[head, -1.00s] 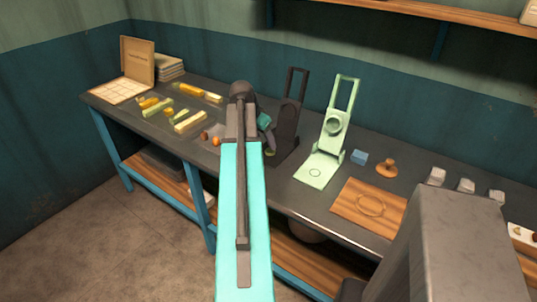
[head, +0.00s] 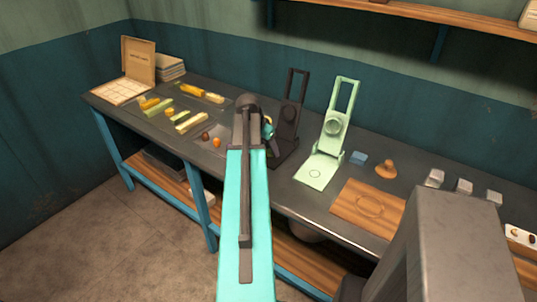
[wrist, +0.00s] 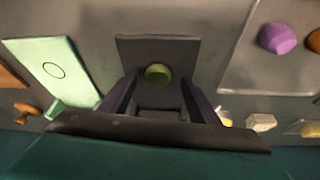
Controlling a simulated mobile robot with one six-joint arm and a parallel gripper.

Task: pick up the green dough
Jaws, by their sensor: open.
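The green dough (wrist: 157,73) is a small yellow-green round piece on the base plate of the dark press (wrist: 180,50) in the wrist view. In the head view the dark press (head: 288,125) stands upright at the back of the bench, and the dough is hidden there behind my arm. My gripper (wrist: 159,80) is open, with one dark finger on each side of the dough in the picture. I cannot tell how high the fingers are above it. In the head view my gripper (head: 268,128) is mostly hidden behind my arm, beside the dark press.
The pale green press (head: 324,150) stands right of the dark one, and also shows left in the wrist view (wrist: 45,65). A purple piece (wrist: 277,39) lies on a tray at right. A wooden board (head: 345,207), blue block (head: 358,157) and orange-brown knob (head: 386,169) are farther right.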

